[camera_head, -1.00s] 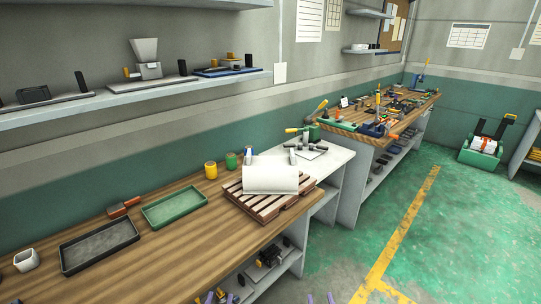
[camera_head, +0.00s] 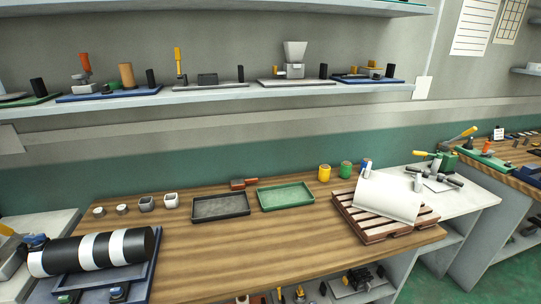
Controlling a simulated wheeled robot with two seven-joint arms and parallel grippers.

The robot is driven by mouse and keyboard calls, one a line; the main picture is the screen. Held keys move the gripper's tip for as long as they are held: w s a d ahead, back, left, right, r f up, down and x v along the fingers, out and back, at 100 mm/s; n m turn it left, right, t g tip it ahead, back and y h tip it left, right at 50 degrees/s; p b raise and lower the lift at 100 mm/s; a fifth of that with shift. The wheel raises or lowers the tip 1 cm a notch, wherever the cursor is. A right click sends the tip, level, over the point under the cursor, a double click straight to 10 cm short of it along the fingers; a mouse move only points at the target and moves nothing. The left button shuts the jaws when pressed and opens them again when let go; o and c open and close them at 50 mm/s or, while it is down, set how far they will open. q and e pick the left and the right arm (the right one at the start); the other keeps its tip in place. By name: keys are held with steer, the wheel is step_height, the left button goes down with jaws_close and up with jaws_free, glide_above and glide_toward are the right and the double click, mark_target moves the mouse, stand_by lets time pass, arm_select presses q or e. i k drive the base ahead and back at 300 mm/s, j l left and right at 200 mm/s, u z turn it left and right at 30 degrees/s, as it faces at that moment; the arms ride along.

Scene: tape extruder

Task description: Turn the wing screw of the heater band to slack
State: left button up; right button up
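No wing screw can be made out, and no part can be named as the heater band with certainty. A small grey machine with a pale hopper (camera_head: 294,58) stands on the wall shelf, on a flat base. A large black cylinder with white bands (camera_head: 95,250) lies on a blue tray (camera_head: 146,279) at the lower left; I cannot tell whether it belongs to the extruder. Neither of my grippers shows in the head view.
The wooden bench (camera_head: 240,250) has free room at its front middle. A black tray (camera_head: 221,207), a green tray (camera_head: 286,196) and small cups stand towards its back. A slatted pallet (camera_head: 385,226) bears a white curved sheet (camera_head: 388,198) at right. Other devices fill the wall shelf (camera_head: 215,98).

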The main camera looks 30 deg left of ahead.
mark_target(38, 241)
steer(key=u, duration=2.75)
